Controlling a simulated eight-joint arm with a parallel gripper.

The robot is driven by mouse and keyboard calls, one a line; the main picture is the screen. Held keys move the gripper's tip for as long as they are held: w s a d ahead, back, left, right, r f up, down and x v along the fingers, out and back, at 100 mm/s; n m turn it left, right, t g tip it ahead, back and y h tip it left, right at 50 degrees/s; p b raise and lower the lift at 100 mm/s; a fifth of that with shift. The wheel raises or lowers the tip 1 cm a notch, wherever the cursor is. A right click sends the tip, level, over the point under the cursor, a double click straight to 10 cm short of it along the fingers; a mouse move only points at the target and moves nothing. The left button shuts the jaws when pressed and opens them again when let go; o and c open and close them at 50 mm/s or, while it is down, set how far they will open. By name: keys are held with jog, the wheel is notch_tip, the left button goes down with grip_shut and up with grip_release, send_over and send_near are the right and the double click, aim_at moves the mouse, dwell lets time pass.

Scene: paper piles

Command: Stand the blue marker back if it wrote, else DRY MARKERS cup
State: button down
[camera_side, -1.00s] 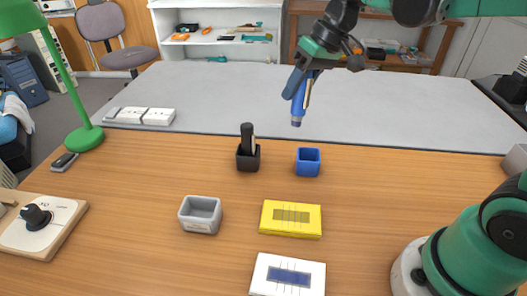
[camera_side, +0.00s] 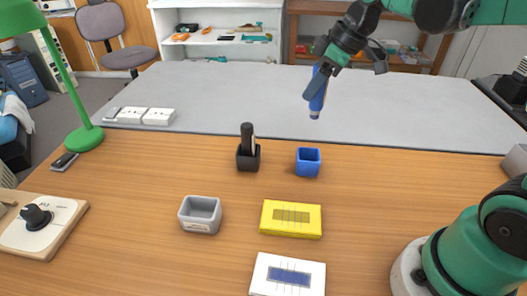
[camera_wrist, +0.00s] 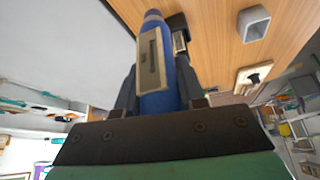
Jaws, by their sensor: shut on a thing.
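My gripper (camera_side: 319,82) is shut on the blue marker (camera_side: 315,106) in the side view. It holds the marker high above the far part of the desk, tip down and slightly tilted. In the wrist view the blue marker (camera_wrist: 156,103) lies between the fingers. The small blue cup (camera_side: 308,163) stands empty below the marker, near the desk's far edge. A grey cup (camera_side: 199,216) with a small label, too small to read, stands nearer the front left; it also shows in the wrist view (camera_wrist: 254,24) and looks empty.
A black holder (camera_side: 248,160) with a black marker (camera_side: 247,136) stands left of the blue cup. A yellow pad (camera_side: 291,231) and a white pad (camera_side: 261,285) with a blue block lie in front. A knob box (camera_side: 35,218) and green lamp (camera_side: 84,138) stand left.

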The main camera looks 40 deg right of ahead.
aim_at(299, 152)
notch_tip(299, 152, down, 13)
jog(key=shift+r, duration=0.1)
dwell(0.5)
jog(key=c, duration=0.5)
grip_release()
jog(key=shift+f, duration=0.2)
jog(key=shift+c, duration=0.2)
jog(key=shift+r, duration=0.1)
jog(key=v, duration=1.2)
jog(key=s+a+f+m+t+h, duration=0.1)
jog(key=s+a+m+t+h, duration=0.1)
jog(key=a+m, duration=0.3)
jog(key=shift+a+f+m+t+h, duration=0.3)
jog(key=shift+a+f+m, duration=0.1)
jog(key=shift+m, duration=0.1)
jog(key=shift+s, duration=0.1)
